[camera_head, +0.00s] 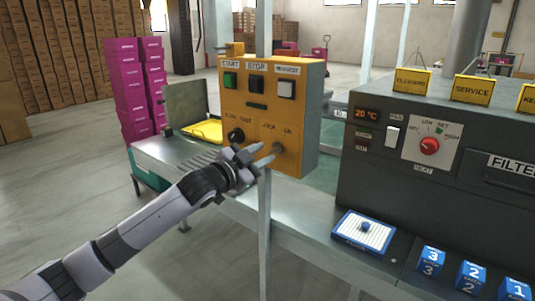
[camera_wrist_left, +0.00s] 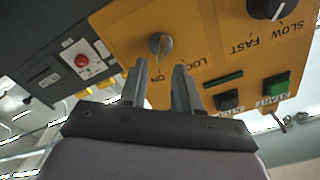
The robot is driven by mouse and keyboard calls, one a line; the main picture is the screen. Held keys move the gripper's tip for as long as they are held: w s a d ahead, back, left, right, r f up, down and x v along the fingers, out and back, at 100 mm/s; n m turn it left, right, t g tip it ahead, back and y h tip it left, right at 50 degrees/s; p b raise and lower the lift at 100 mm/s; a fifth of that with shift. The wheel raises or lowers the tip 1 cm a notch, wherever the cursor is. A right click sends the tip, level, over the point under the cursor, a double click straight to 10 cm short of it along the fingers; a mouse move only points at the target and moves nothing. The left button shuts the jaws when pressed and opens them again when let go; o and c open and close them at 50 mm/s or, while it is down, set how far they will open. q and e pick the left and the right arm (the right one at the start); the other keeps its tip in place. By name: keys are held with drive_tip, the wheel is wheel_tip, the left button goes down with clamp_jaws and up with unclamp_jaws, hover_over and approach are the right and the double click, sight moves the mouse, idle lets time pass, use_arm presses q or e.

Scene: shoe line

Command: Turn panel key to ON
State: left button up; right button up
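The yellow control panel (camera_head: 300,118) stands on the line's edge. Its round silver key switch (camera_head: 278,148) sits at the lower right, under the LOCK and ON labels. In the left wrist view the panel appears turned over, and the key switch (camera_wrist_left: 160,43) shows just beyond my fingertips, with its bar pointing roughly toward the ON label. My left gripper (camera_head: 259,151) is in front of the panel by the key. In the wrist view the left gripper (camera_wrist_left: 158,68) has its fingers apart with nothing between them; the key looks clear of them. My right gripper is out of view.
The panel also has START, STOP and reverse buttons (camera_head: 257,82) and a black SLOW/FAST knob (camera_head: 236,135). A dark heater unit (camera_head: 390,185) with a red knob (camera_head: 429,146) stands to the right.

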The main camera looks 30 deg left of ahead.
use_arm(q)
drive_tip(key=shift+s+a, duration=0.1)
drive_tip(key=shift+s, duration=1.4)
drive_tip(key=s+d+f+n+g, duration=0.1)
drive_tip(key=s+d+f+g, duration=0.1)
drive_tip(key=s+d+f, duration=0.5)
drive_tip(key=s+d+f+n+g+h+p, duration=0.15)
drive_tip(key=s+f, duration=0.25)
drive_tip(key=f, duration=0.7)
drive_tip(key=s+d+f+n+g, duration=0.15)
drive_tip(key=s+d+f, duration=0.35)
drive_tip(key=f, duration=0.5)
drive_tip(key=s+d+f+g, duration=0.1)
drive_tip(key=s+d+f, duration=0.1)
drive_tip(key=s, duration=0.3)
drive_tip(key=s+d+f+n+g, duration=0.1)
drive_tip(key=s+d+f, duration=0.2)
drive_tip(key=s, duration=0.3)
drive_tip(key=shift+d+f+n+g, duration=0.25)
drive_tip(key=shift+f+n+g, duration=0.05)
drive_tip(key=shift+f, duration=0.25)
drive_tip(key=shift+s+a+y, duration=0.1)
drive_tip(key=shift+y, duration=0.25)
